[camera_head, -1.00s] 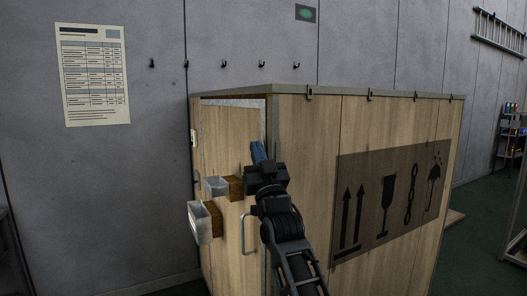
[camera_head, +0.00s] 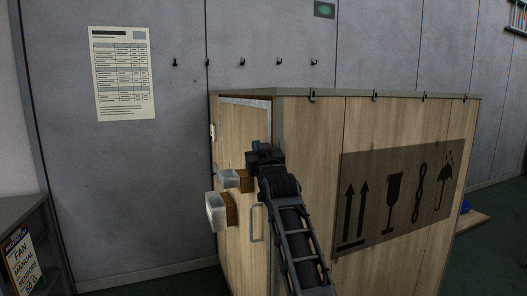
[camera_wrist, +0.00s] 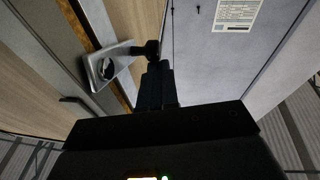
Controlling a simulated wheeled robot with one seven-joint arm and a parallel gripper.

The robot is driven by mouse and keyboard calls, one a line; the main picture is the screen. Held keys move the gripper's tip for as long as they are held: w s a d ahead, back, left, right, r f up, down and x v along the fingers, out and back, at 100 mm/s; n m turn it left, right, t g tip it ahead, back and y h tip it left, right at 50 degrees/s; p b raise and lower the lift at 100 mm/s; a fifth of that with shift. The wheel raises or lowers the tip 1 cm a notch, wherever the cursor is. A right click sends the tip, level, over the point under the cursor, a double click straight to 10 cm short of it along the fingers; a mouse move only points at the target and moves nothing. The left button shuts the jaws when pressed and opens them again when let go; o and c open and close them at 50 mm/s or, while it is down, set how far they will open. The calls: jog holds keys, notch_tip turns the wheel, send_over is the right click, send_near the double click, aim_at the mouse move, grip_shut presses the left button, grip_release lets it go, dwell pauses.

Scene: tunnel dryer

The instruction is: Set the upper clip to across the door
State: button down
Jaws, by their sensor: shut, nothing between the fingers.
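The wooden dryer's door (camera_head: 235,255) is on the left face of the cabinet and looks closed. My gripper (camera_head: 262,150) is at the door's right edge, high up. In the wrist view my gripper (camera_wrist: 156,72) is shut and empty. Its fingertips are at or very near a dark knob (camera_wrist: 151,47); whether they touch I cannot tell. The knob is at the end of a pale metal plate (camera_wrist: 103,66) with a dark round centre, seemingly the upper clip. It lies over the wood and grey edge strips. My gripper hides this spot in the head view.
Two pale metal boxes on brown blocks (camera_head: 217,211) stick out from the door, left of my gripper. A notice (camera_head: 122,72) and hooks are on the grey wall behind.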

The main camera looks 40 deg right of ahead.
jog(key=shift+w+d+f, duration=0.1)
jog(key=shift+w+f, duration=0.05)
jog(key=shift+w, duration=0.25)
jog(key=shift+f+p, duration=0.15)
jog(key=shift+p, duration=0.15)
dwell(1.1)
